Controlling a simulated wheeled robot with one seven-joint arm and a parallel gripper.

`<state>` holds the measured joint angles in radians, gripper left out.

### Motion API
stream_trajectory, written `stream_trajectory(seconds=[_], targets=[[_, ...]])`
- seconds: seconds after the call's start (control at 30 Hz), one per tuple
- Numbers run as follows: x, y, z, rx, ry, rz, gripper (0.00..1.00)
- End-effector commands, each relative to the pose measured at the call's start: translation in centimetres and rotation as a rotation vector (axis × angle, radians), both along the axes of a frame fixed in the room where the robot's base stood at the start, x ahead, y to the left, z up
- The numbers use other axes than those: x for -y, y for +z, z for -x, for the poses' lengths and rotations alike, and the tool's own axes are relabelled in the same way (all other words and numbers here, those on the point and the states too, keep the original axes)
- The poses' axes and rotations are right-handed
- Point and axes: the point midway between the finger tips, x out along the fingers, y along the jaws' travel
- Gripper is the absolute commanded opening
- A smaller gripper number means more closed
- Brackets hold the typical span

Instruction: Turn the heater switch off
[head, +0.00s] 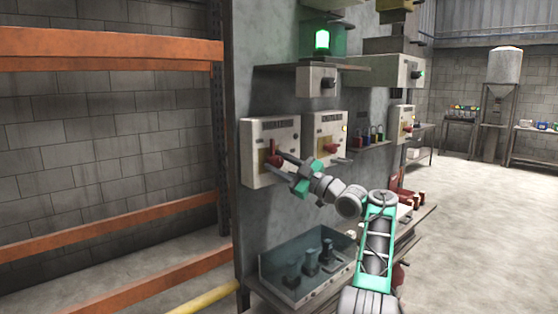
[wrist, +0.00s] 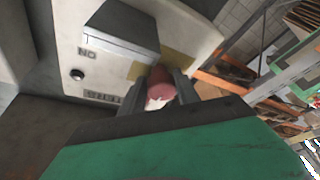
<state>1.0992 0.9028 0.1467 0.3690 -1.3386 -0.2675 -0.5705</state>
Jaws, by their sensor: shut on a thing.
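The switch box (head: 259,132) is a pale panel on the grey wall, with a red handle (head: 273,154) on a yellowish plate. My gripper (head: 284,164) reaches this box from the right and is at the red handle. In the wrist view, the red handle (wrist: 159,84) sits between the two fingers of my gripper (wrist: 160,92), which are shut on it. Lettering that reads ON upside down or mirrored shows on the box face (wrist: 100,68). The handle's exact position is partly hidden by the fingers.
A second box (head: 325,128) with a red handle is just right of it. A small box with a black knob (head: 318,81) and a lit green lamp (head: 322,40) are above. A grey open bin (head: 335,280) is below. Orange shelving (head: 110,50) stands at left.

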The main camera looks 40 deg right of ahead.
Motion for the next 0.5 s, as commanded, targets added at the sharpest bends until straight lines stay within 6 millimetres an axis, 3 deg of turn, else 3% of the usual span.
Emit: stream_trajectory(seconds=[0.3, 0.33, 0.5], targets=[[-0.43, 0.27, -0.01, 0.004, 0.008, 0.007, 0.0], [-0.45, 0.28, -0.01, 0.004, 0.008, 0.007, 0.4], [-0.4, 0.29, 0.0, 0.003, 0.007, 0.007, 0.54]])
